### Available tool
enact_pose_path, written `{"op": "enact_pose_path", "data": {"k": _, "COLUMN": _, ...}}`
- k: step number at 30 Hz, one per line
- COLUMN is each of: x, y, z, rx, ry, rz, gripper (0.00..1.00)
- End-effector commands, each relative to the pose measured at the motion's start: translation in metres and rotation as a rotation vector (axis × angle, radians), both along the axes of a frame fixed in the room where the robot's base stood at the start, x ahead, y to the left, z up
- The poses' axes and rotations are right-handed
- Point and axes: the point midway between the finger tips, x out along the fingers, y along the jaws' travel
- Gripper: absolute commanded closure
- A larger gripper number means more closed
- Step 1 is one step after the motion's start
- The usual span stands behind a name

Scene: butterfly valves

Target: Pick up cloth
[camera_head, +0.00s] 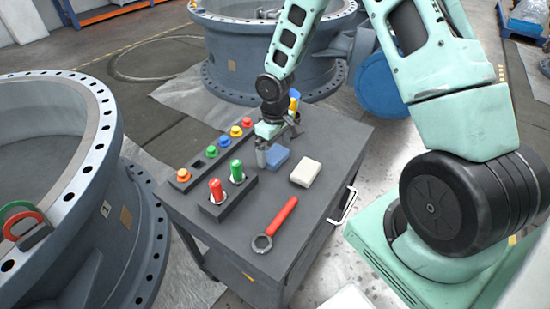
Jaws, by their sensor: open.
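A small blue folded pad (277,158), which looks like a cloth, lies flat on the dark grey cart top (325,225). A cream block-like pad (306,172) lies just right of it; I cannot tell whether it is cloth or a sponge. My gripper (279,146) is open and points down over the back of the blue pad. One finger is at the pad's left side and the other is behind it. Nothing shows between the fingers. I cannot tell whether they touch the pad.
Red and green cylinders stand in a dark holder (222,202). A rack of coloured knobs (211,152) lies behind it. A red-handled wrench (275,223) lies in front. Yellow and blue items (294,101) stand behind my gripper. Large grey valves (75,170) flank the cart.

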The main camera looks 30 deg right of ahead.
Motion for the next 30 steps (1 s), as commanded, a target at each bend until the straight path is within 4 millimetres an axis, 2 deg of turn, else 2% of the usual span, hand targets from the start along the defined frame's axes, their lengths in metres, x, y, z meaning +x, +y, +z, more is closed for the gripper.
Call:
{"op": "enact_pose_path", "data": {"k": 1, "x": 0.000, "y": 0.000, "z": -0.010, "rx": 0.000, "ry": 0.002, "rz": 0.001, "gripper": 0.00}}
{"op": "enact_pose_path", "data": {"k": 3, "x": 0.000, "y": 0.000, "z": -0.017, "rx": 0.000, "ry": 0.002, "rz": 0.001, "gripper": 0.00}}
{"op": "enact_pose_path", "data": {"k": 10, "x": 0.000, "y": 0.000, "z": -0.018, "rx": 0.000, "ry": 0.000, "rz": 0.000, "gripper": 0.00}}
{"op": "enact_pose_path", "data": {"k": 11, "x": 0.000, "y": 0.000, "z": -0.018, "rx": 0.000, "ry": 0.000, "rz": 0.000, "gripper": 0.06}}
{"op": "enact_pose_path", "data": {"k": 15, "x": 0.000, "y": 0.000, "z": -0.018, "rx": 0.000, "ry": 0.000, "rz": 0.000, "gripper": 0.44}}
{"op": "enact_pose_path", "data": {"k": 25, "x": 0.000, "y": 0.000, "z": -0.015, "rx": 0.000, "ry": -0.001, "rz": 0.000, "gripper": 0.45}}
{"op": "enact_pose_path", "data": {"k": 30, "x": 0.001, "y": -0.001, "z": 0.009, "rx": -0.001, "ry": -0.004, "rz": -0.002, "gripper": 0.45}}
